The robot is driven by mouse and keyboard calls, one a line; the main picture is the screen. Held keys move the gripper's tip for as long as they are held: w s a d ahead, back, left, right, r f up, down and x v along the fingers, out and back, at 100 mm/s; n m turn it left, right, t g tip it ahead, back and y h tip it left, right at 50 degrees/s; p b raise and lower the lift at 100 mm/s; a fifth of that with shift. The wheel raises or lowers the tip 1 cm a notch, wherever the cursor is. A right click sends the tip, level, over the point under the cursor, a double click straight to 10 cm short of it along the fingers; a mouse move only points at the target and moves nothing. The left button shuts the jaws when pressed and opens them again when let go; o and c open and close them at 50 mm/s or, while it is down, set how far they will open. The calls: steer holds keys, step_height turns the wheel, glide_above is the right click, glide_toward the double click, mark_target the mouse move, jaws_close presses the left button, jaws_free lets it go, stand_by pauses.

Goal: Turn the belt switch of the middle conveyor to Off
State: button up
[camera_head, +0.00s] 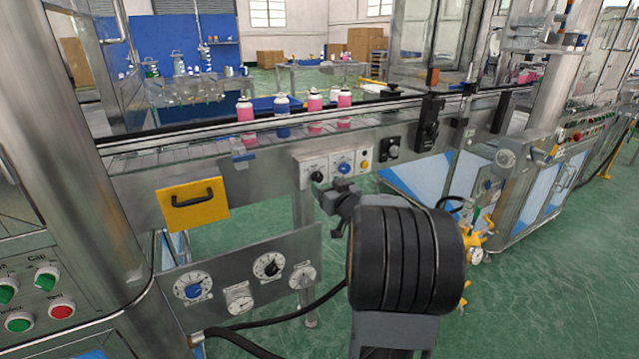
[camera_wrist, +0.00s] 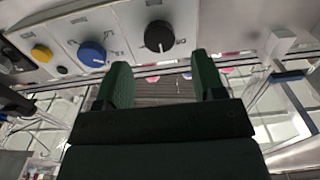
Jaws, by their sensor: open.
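A light control panel (camera_head: 331,182) is fixed to the front of the middle conveyor (camera_head: 262,178). It carries a black knob (camera_head: 317,177), a blue knob (camera_head: 344,168) and a yellow button (camera_head: 364,165). I cannot read the labels, so I cannot tell which is the belt switch. In the wrist view, the black knob (camera_wrist: 158,36) appears beyond and between my fingertips, apart from them, with the blue knob (camera_wrist: 91,54) and yellow button (camera_wrist: 41,53) to its left. My gripper (camera_wrist: 162,72) is open and empty. In the head view it (camera_head: 341,187) is just below the panel.
Several pink and blue bottles (camera_head: 245,110) stand on the belt above the panel. A yellow drawer (camera_head: 193,203) with a black handle is to the left. A lower dial panel (camera_head: 240,275) stands below it. A black knob box (camera_head: 391,148) is right of the panel.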

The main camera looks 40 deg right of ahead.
mark_target(317, 178)
steer(key=shift+w+d, duration=0.2)
steer(key=shift+w, duration=1)
steer(key=shift+w+d, duration=0.15)
steer(key=shift+w, duration=1.05)
steer(key=c, duration=0.9)
steer(key=shift+b, duration=0.3)
steer(key=shift+n, duration=0.3)
steer(key=n+b, duration=0.3)
steer(key=shift+f+n, duration=0.15)
steer(key=shift+n, duration=0.25)
steer(key=n+b, duration=0.3)
steer(key=n, duration=0.2)
steer(key=shift+a, duration=0.15)
steer(key=shift+n, duration=0.4)
